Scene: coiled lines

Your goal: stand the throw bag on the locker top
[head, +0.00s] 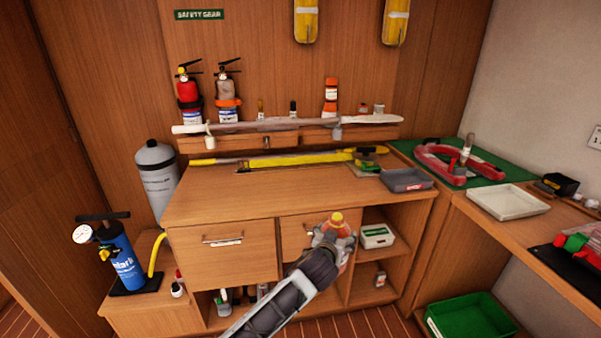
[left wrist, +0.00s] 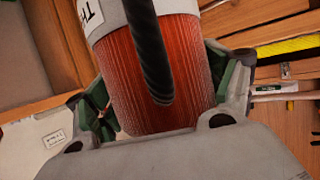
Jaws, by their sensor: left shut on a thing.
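The throw bag is a red-orange cylinder with a white lettered band. Most of the bag is hidden by the gripper in the head view. The locker top (head: 255,193) is a wooden surface behind and above the gripper, with its front middle bare. My right gripper is not in view.
A yellow pole (head: 290,160) lies along the back of the locker top. A dark grey tray (head: 406,180) sits at its right end. A shelf behind holds fire extinguishers (head: 189,95) and a white pole. A blue pump (head: 118,255) stands lower left.

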